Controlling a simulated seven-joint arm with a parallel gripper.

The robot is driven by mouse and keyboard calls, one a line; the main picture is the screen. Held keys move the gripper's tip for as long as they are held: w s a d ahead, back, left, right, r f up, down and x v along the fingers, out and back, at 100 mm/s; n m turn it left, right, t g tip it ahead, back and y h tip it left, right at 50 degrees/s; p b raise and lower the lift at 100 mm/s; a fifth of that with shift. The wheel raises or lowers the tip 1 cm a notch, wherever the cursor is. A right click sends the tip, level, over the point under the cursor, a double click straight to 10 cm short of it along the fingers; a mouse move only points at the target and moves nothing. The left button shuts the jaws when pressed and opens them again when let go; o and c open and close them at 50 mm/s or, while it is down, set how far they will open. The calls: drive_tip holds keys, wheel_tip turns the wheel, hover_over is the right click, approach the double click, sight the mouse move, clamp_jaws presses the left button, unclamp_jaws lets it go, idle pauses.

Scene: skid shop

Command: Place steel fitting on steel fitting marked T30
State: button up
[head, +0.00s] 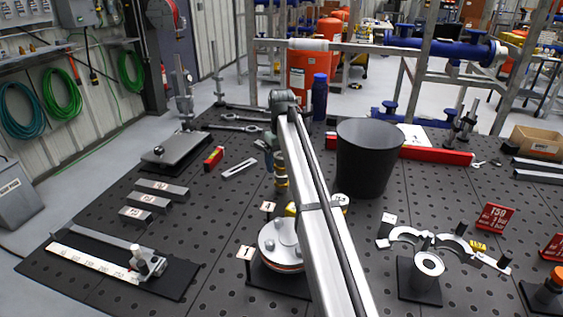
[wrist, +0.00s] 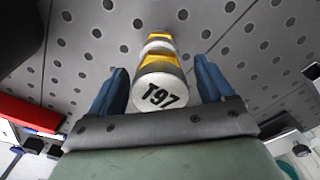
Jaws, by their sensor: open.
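In the wrist view a steel fitting (wrist: 158,88) with yellow bands and the mark T97 on its end face is between the two blue fingers of my gripper (wrist: 160,92). A gap shows on each side, so the fingers are open around it and not closed on it. In the head view my gripper (head: 268,152) is left of the black bin, partly hidden by my arm. A small yellow-banded piece (head: 281,182) shows just below it, probably the same fitting. I cannot read a T30 mark on anything in either view.
A black bin (head: 368,165) stands close right of my gripper. A round steel flange (head: 281,240) and a ring on a black stand (head: 429,265) are nearer the front.

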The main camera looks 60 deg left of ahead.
wheel_tip(320, 180, up, 12)
idle(0.6)
drive_tip(key=shift+o, duration=0.4)
